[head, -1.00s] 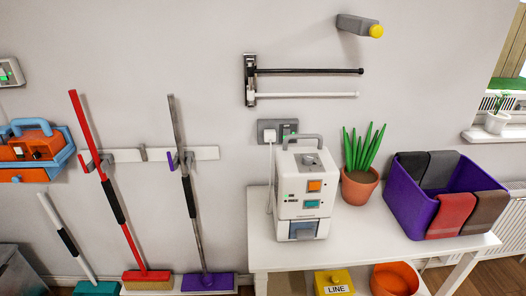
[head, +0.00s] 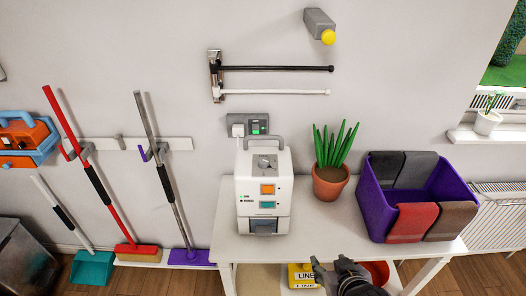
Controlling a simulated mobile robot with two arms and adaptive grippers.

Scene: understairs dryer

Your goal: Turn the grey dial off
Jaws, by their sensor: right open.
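The white machine (head: 263,213) stands on the white table. The machine's front has an orange button and a teal button. My right gripper (head: 326,263) is at the bottom of the view, in front of the table's front edge, to the right of and below the machine. It is open and empty, well apart from the dial. My left gripper is out of view.
A potted plant (head: 331,182) and a purple bin (head: 378,211) with cloths over its edge stand right of the machine. A socket (head: 259,125) with a plug is on the wall behind. A yellow LINE box (head: 301,275) is below. The table front is clear.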

